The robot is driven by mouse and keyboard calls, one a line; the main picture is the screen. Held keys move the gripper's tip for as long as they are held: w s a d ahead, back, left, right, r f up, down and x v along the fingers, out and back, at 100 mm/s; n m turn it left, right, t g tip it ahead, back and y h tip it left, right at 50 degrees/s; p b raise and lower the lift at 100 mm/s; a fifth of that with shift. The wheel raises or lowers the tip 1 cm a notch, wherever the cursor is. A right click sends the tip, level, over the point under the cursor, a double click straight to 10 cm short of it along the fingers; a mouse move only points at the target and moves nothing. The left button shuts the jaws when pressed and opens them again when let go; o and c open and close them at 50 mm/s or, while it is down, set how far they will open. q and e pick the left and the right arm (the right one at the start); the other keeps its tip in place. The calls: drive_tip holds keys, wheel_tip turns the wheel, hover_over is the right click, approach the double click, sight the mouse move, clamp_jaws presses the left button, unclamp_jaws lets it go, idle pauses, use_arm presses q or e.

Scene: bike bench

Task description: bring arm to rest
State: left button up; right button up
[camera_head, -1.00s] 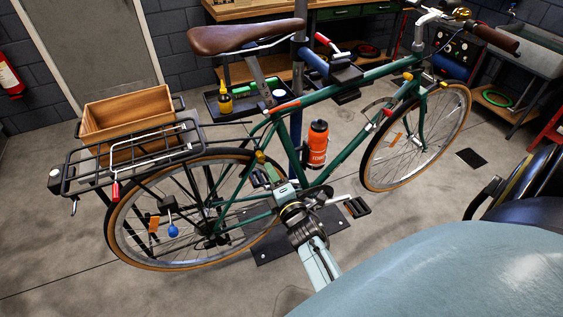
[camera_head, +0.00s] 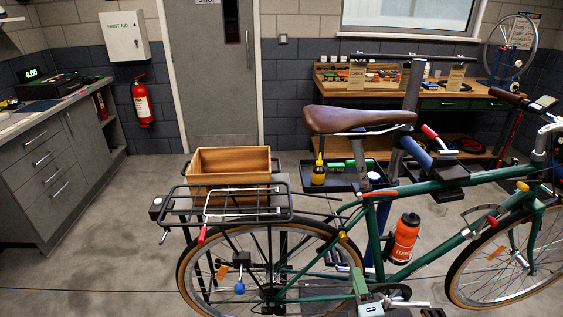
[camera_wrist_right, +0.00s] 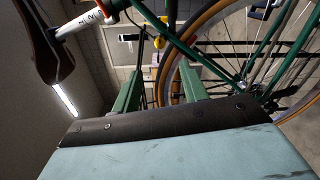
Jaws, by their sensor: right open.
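My right gripper (camera_head: 368,286) is at the bottom edge of the head view, in front of the green bicycle (camera_head: 450,184) near its cranks. In the right wrist view the two green fingers of this gripper (camera_wrist_right: 160,72) stand apart with nothing held between them. Part of the bicycle's frame and a wheel (camera_wrist_right: 205,20) show beyond and beside the fingers. Whether the fingers touch the bicycle cannot be told. Most of my right arm is below the head view. My left gripper is not in view.
A grey cabinet (camera_head: 50,190) stands left. The floor at lower left is clear.

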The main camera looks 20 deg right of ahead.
drive_tip(key=s+a+f+m+g+y+b, duration=0.1)
drive_tip(key=s+a+f+m+g, duration=0.25)
drive_tip(key=f, duration=0.55)
drive_tip(key=s+a+f+m+g+y+b, duration=0.15)
drive_tip(key=s+f, duration=0.35)
drive_tip(key=f, duration=0.5)
drive_tip(key=s+a+f+m+g+y, duration=0.2)
drive_tip(key=s+a+f+m+g, duration=0.15)
drive_tip(key=f, duration=0.55)
drive_tip(key=s+d+f+m+g, duration=0.1)
drive_tip(key=s+f, duration=0.3)
drive_tip(key=s, duration=0.4)
drive_tip(key=s+d+f+m+g+b, duration=0.1)
drive_tip(key=s+f+m+g, duration=0.2)
drive_tip(key=s, duration=0.6)
drive_tip(key=s+d+f+m+g, duration=0.1)
drive_tip(key=s+f+m+g, duration=0.1)
drive_tip(key=s+f+g, duration=0.2)
drive_tip(key=s+f, duration=0.3)
drive_tip(key=s, duration=0.1)
drive_tip(key=shift+s+f, duration=0.15)
drive_tip(key=shift+s, duration=0.2)
drive_tip(key=shift+m+h, duration=0.25)
drive_tip(key=shift+c, duration=0.6)
